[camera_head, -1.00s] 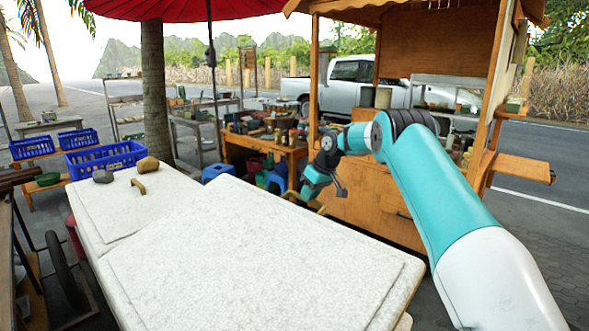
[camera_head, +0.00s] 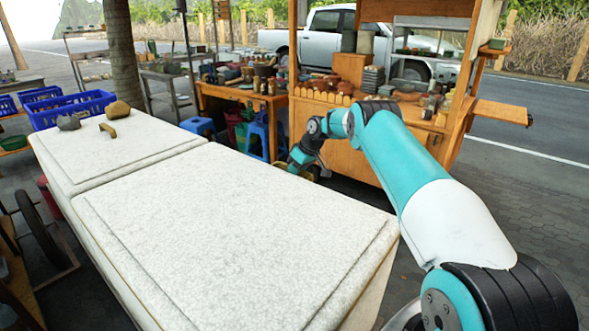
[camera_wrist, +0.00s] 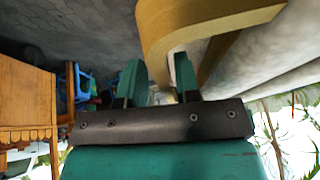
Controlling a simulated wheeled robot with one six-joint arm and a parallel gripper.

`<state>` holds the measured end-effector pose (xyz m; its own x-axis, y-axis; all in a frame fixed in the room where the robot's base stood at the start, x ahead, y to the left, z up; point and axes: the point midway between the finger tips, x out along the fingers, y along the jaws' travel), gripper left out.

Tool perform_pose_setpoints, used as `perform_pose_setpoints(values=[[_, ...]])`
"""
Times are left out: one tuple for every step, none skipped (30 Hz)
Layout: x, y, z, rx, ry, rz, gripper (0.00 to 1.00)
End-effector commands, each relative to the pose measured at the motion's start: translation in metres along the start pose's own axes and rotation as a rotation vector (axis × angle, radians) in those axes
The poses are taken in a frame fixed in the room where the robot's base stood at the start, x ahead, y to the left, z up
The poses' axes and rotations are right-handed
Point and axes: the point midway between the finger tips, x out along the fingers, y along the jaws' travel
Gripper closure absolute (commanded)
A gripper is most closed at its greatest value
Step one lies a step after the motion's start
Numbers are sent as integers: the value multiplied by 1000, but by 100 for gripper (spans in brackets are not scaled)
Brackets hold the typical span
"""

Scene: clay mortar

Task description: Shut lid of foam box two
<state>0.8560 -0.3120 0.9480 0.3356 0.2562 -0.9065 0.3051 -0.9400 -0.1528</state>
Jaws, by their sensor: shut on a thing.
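The white speckled foam box has two panels side by side. The nearer, larger panel (camera_head: 235,235) fills the front; no handle shows on its visible face, and I cannot tell its tilt. The farther left lid (camera_head: 120,155) lies flat with a small tan handle (camera_head: 108,131) on it. My gripper (camera_head: 305,165) is past the larger panel's far edge, partly hidden. In the wrist view my gripper (camera_wrist: 158,85) has its two green fingers at a thick tan curved handle (camera_wrist: 200,22) beside a pale surface. It is shut on this handle; the contact is partly hidden.
A grey stone (camera_head: 68,122) and a brown stone (camera_head: 118,110) sit on the left lid. Blue crates (camera_head: 75,108) stand behind it. A wooden stall (camera_head: 350,140), a table (camera_head: 245,97) and blue stools (camera_head: 258,140) stand beyond the box. Paving at the right is open.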

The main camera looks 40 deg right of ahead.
Motion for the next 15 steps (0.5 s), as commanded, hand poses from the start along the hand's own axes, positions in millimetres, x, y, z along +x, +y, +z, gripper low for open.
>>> perform_pose_setpoints(values=[[4,15,15,38,-11,18,100],[4,15,15,38,-11,18,100],[4,15,15,38,-12,18,100],[4,15,15,38,-12,17,100],[5,15,15,38,-12,17,100],[5,15,15,38,-13,17,100],[5,15,15,38,-13,17,68],[5,15,15,39,-14,16,62],[5,15,16,39,-14,16,54],[5,14,15,39,-15,16,54],[5,14,15,38,-15,15,54],[5,13,14,37,-15,15,54],[5,13,14,37,-15,15,54],[5,12,13,36,-14,16,54],[4,12,13,36,-14,16,54]])
